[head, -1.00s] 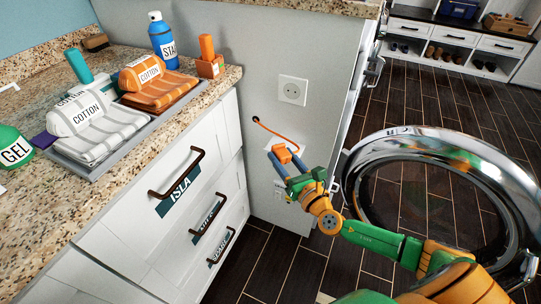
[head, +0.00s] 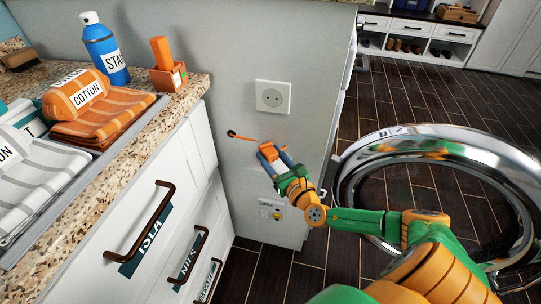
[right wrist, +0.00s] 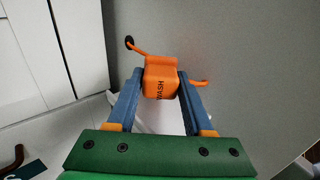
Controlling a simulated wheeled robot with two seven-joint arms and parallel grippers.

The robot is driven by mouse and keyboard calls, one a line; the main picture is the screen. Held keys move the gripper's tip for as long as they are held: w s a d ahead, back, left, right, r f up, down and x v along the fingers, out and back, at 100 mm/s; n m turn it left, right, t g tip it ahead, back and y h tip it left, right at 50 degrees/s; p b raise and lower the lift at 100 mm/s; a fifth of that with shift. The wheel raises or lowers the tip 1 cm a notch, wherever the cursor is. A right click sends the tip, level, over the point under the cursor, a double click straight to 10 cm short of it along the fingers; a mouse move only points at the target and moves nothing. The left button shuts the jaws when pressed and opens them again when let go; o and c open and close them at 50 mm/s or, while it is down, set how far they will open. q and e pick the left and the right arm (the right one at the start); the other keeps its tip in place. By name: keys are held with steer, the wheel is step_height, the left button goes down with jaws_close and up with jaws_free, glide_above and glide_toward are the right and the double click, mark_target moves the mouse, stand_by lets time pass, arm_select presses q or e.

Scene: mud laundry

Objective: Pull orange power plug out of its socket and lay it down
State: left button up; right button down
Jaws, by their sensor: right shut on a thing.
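The orange power plug (head: 272,147), a block marked "WASH" in the right wrist view (right wrist: 160,78), is between the blue fingers of my right gripper (head: 269,154). The fingers are shut on its two sides. Its orange cord (head: 246,138) runs to a dark hole in the grey wall. A pale plate shows partly behind the plug and fingers; whether the plug is still seated in a socket there is hidden. An empty white socket (head: 272,97) is on the wall above. My left gripper is not in view.
A lower wall plate (head: 271,210) has a small yellow item. The granite counter (head: 185,92) at left holds folded towels, a blue spray can (head: 105,48) and an orange block holder (head: 167,68). A round chrome door (head: 355,160) stands open at right.

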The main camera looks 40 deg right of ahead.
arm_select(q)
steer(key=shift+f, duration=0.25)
arm_select(e)
steer(key=shift+f, duration=0.2)
steer(key=shift+c, duration=1.3)
jaws_free()
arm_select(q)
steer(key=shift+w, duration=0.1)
arm_select(e)
steer(key=shift+o, duration=0.2)
steer(key=shift+a, duration=0.1)
steer(key=shift+o, duration=1.1)
steer(key=shift+r, duration=0.1)
steer(key=shift+r, duration=0.1)
steer(key=shift+s, duration=0.1)
